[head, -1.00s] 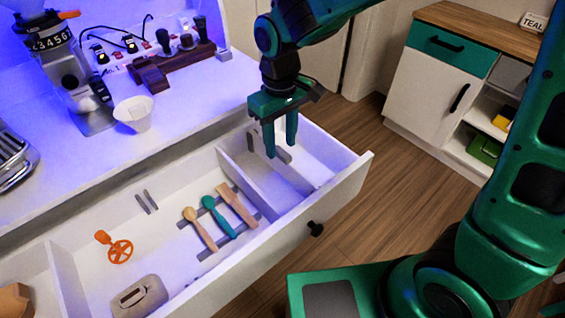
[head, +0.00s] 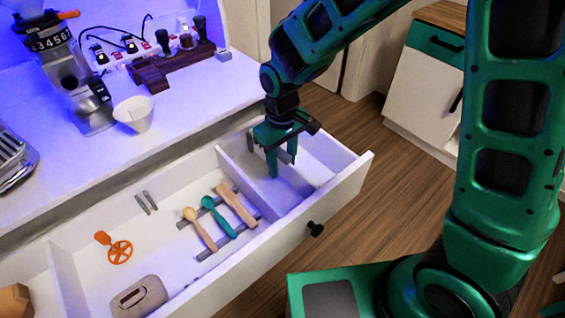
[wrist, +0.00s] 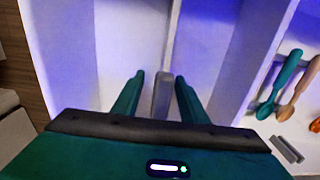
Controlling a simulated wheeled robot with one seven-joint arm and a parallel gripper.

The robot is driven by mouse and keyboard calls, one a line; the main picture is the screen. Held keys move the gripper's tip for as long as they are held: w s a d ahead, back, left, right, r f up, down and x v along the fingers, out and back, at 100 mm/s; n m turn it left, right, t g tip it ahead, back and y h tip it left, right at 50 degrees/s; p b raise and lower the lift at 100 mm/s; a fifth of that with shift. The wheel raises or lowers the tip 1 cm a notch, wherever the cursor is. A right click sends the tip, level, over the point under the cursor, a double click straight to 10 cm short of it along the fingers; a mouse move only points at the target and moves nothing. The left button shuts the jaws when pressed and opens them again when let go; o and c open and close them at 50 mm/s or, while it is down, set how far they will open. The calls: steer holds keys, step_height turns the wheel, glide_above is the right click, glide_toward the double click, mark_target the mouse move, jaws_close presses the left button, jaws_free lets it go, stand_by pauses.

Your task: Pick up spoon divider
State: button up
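My gripper (head: 283,168) is open and points down into the right part of the open drawer (head: 340,185). In the wrist view its two fingers (wrist: 160,76) stand apart, on either side of a narrow grey bar (wrist: 162,98), with gaps showing. This bar may be the spoon divider. In the head view the gripper partly hides that spot. Other grey strips (head: 208,253) lie under a wooden spoon (head: 200,230), a teal spoon (head: 218,218) and a wooden spatula (head: 236,206). Two small grey bars (head: 147,202) lie further left.
A white partition (head: 245,180) runs beside the gripper, and the drawer walls surround it. An orange tool (head: 119,250) and a beige object (head: 138,297) lie in the drawer's left part. The counter above holds a grinder (head: 75,85) and a white cup (head: 134,114).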

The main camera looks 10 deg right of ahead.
jaws_close()
steer(key=shift+r, duration=0.15)
step_height(320, 180, up, 24)
stand_by(1.6)
steer(key=shift+s, duration=0.1)
